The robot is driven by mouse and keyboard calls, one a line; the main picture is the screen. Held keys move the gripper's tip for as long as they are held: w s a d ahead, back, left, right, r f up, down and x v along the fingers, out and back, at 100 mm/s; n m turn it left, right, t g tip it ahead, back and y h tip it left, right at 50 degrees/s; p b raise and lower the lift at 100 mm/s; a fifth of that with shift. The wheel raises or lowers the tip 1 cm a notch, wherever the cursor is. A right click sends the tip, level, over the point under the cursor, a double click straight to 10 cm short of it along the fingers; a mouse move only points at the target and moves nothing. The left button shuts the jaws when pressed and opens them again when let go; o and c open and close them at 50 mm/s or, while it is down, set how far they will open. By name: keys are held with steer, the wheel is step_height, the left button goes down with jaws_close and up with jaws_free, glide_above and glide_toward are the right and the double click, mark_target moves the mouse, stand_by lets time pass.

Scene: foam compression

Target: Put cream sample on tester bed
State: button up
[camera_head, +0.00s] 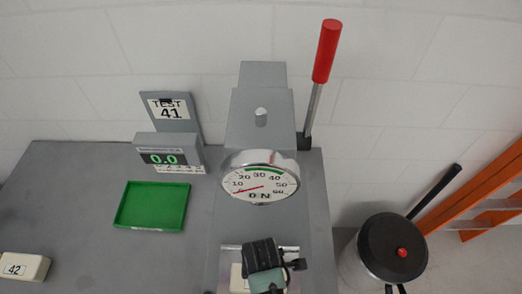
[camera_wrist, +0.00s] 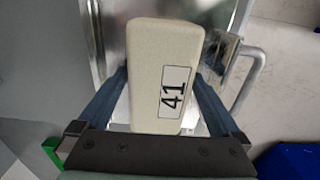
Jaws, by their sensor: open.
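The cream sample (camera_wrist: 162,70) is a rounded block labelled 41. In the wrist view it lies on the shiny metal tester bed (camera_wrist: 112,35). My gripper (camera_wrist: 160,85) is open, with one blue finger on each side of the sample; whether either finger touches it I cannot tell. In the head view my gripper (camera_head: 264,265) is over the front of the tester and hides most of the bed (camera_head: 290,250). Only a small cream part of the sample (camera_head: 238,280) shows there, left of my gripper.
The tester has a round dial (camera_head: 260,180) and a red-handled lever (camera_head: 326,52). The display (camera_head: 163,158) reads 0.0 below a TEST 41 card (camera_head: 170,109). The green tray (camera_head: 152,206) is empty. Another cream block, labelled 42 (camera_head: 22,267), lies front left. A black-lidded bin (camera_head: 392,248) stands right.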

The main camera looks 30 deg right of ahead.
step_height(320, 180, up, 12)
steer(key=b, duration=0.1)
steer(key=shift+r, duration=0.2)
stand_by(0.7)
